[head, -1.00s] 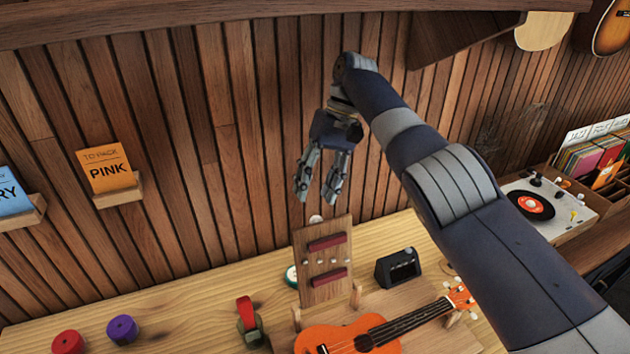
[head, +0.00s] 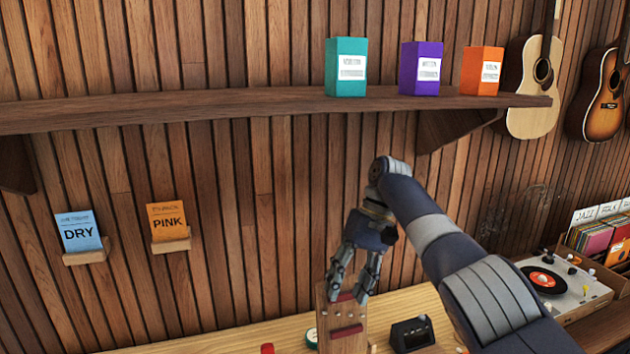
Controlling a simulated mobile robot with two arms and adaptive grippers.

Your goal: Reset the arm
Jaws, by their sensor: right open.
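My right arm comes in from the lower right in the head view. My right gripper (head: 352,282) hangs at its end with its two fingers pointing down and spread apart, open and empty. In the picture it overlaps the top of an upright wooden board (head: 345,325) with red bars on the counter; whether it touches the board I cannot tell. My left gripper is not in view.
A dark wall shelf (head: 250,106) above my arm holds a teal box (head: 346,67), a purple box (head: 420,69) and an orange box (head: 482,71). Guitars (head: 532,80) hang at the right. A turntable (head: 553,284) stands below them. A small black device (head: 412,334) sits on the counter (head: 250,336).

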